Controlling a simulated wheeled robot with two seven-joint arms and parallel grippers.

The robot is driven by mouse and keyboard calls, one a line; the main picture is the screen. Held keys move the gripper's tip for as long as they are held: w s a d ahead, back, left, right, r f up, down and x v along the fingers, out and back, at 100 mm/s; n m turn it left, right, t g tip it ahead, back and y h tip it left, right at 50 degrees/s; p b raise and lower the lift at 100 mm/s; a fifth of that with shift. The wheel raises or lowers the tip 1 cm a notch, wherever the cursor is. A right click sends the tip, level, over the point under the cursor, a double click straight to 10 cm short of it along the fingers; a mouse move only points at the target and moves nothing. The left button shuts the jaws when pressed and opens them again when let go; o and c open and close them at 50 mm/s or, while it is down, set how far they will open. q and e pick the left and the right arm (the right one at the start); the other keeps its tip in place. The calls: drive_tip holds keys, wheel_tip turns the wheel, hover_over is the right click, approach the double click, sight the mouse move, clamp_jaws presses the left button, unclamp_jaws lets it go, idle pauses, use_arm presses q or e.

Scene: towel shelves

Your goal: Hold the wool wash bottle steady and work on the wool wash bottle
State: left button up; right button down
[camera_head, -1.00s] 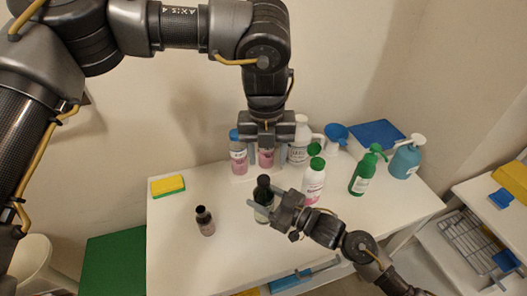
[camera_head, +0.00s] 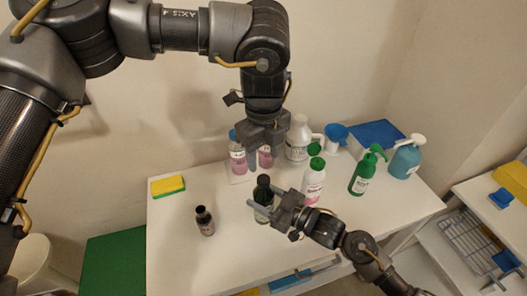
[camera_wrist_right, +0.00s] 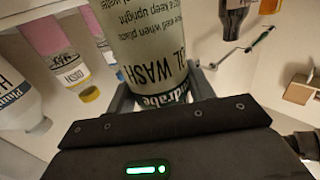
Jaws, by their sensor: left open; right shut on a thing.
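My left gripper (camera_head: 265,150) is open, pointing down, above and behind the wool wash bottle. It is apart from this bottle and partly covers the pink bottles at the back.
Pink bottles (camera_head: 238,158), a white bottle (camera_head: 298,140), a green-capped bottle (camera_head: 314,182), a green spray bottle (camera_head: 364,175) and a blue pump bottle (camera_head: 406,158) stand behind and right. A small brown bottle (camera_head: 205,222) and a sponge (camera_head: 168,186) are left. The front left tabletop is clear.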

sight(263, 179)
use_arm(q)
wheel_tip(263, 179, down, 8)
drive_tip(key=shift+r, duration=0.25)
drive_tip(key=c, duration=1)
drive_tip(key=m, duration=0.5)
drive_tip(key=shift+c, duration=0.2)
drive_tip(key=m, duration=1.6)
drive_tip(key=o, duration=1.1)
